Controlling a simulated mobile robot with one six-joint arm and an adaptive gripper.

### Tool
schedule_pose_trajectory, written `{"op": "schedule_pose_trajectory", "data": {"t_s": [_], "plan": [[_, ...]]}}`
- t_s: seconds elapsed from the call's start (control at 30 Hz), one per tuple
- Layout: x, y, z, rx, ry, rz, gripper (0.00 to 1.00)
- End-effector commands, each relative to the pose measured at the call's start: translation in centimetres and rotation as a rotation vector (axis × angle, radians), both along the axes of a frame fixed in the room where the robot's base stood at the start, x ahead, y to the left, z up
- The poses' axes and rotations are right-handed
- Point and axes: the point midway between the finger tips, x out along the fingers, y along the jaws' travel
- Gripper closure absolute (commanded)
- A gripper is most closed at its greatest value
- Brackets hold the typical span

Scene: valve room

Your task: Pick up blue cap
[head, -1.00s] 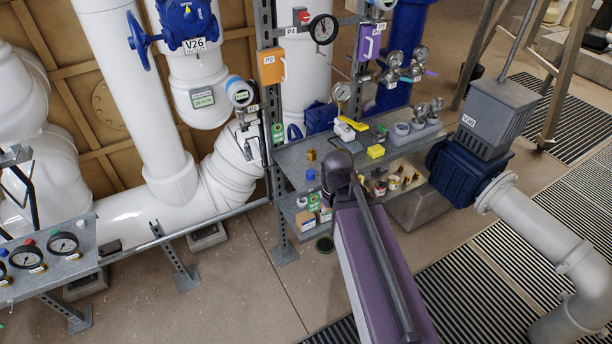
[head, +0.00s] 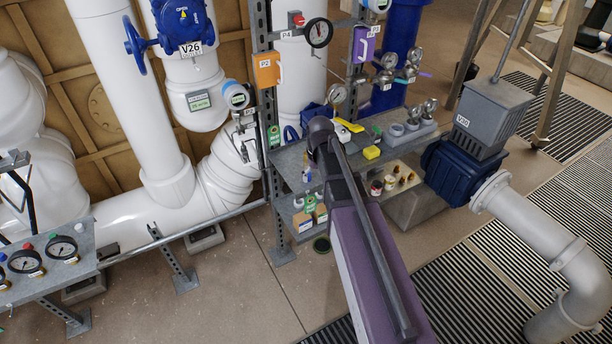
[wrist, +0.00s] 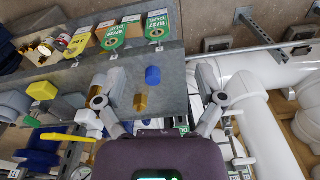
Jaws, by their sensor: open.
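The blue cap (wrist: 153,75) stands on the grey metal shelf (wrist: 175,100) in the wrist view. A brass fitting (wrist: 141,102) stands close beside it, nearer to my gripper's palm. My gripper (wrist: 158,98) is open and empty, with one finger on each side of the cap and fitting; neither finger appears to touch them. In the head view, my dark wrist (head: 320,130) is over the shelf's left part and hides the brass fitting. The cap is hard to make out there beside my wrist.
A yellow block (head: 371,153) and grey cups (head: 396,131) stand farther right on the shelf. Labelled boxes (wrist: 113,38) and small jars sit on the lower level. Gauges, a steel post and white pipes (head: 240,160) are close behind and left.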

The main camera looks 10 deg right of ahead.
Motion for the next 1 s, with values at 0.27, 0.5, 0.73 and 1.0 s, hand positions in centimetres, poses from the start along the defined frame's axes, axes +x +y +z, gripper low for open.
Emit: {"op": "schedule_pose_trajectory", "data": {"t_s": [0.27,0.5,0.73,1.0], "plan": [[9.9,-0.4,1.0,0.004,-0.042,0.103,0.11],[12.2,-0.5,1.2,0.005,-0.055,0.135,0.11],[12.2,-0.6,1.1,0.004,-0.056,0.136,0.11],[12.2,-0.6,0.7,0.004,-0.055,0.135,0.11]]}}
